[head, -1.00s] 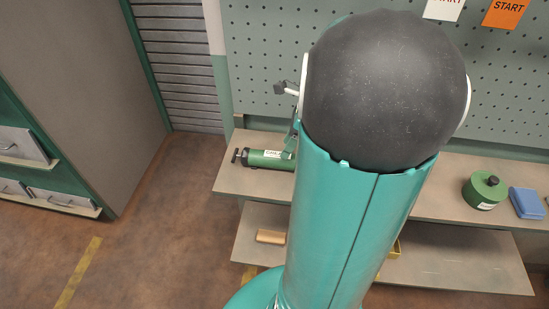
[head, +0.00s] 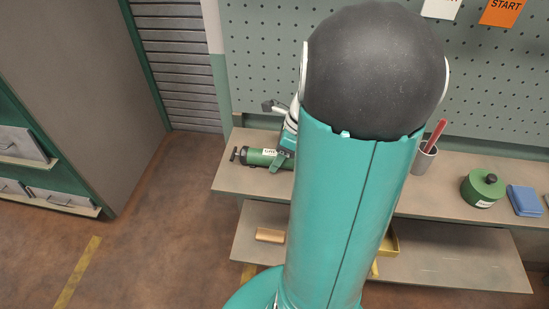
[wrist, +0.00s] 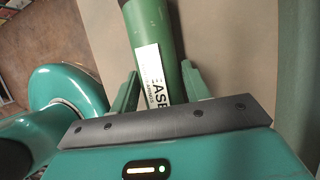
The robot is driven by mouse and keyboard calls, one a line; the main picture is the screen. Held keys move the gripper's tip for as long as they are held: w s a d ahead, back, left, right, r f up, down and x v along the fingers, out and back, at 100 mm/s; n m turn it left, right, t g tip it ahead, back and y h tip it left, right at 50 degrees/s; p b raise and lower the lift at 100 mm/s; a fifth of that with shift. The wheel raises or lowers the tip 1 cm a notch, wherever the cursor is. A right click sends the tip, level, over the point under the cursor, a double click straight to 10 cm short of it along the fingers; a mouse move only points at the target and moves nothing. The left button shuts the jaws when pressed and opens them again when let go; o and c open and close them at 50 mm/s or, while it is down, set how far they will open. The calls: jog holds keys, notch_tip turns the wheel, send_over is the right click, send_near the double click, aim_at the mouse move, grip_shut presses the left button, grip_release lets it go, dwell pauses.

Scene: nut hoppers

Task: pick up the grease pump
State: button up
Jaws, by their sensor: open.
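The grease pump is a dark green cylinder (head: 256,157) with a white label and a black end on its left. It lies on its side on the upper shelf, left of my arm. Its right end is hidden by my gripper and arm. My gripper (head: 279,160) is over the pump's right part, its green fingers open. In the wrist view the pump (wrist: 158,22) runs down between the two fingers of my gripper (wrist: 159,72), one finger on each side. I cannot tell whether the fingers touch it.
The upper shelf (head: 440,198) also holds a grey cup (head: 424,160) with a red item, a green round can (head: 481,188) and a blue block (head: 524,201). A tan block (head: 270,236) lies on the lower shelf. A pegboard (head: 263,70) stands behind. A drawer cabinet is at left.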

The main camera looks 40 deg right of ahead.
aim_at(274, 153)
grip_shut()
jog(key=shift+r, duration=0.15)
jog(key=shift+w+r, duration=0.1)
jog(key=shift+r, duration=0.2)
notch_tip(274, 153, up, 2)
jog(key=shift+r, duration=0.2)
jog(key=s+r, duration=0.2)
jog(key=s+d+r, duration=0.1)
jog(key=s+r, duration=0.1)
jog(key=r, duration=0.1)
jog(key=shift+s+d+r, duration=0.2)
jog(key=s+d+r, duration=0.2)
jog(key=s+r, duration=0.2)
jog(key=s, duration=0.5)
jog(key=shift+d+r, duration=0.25)
jog(key=shift+d, duration=0.05)
jog(key=shift+s, duration=0.1)
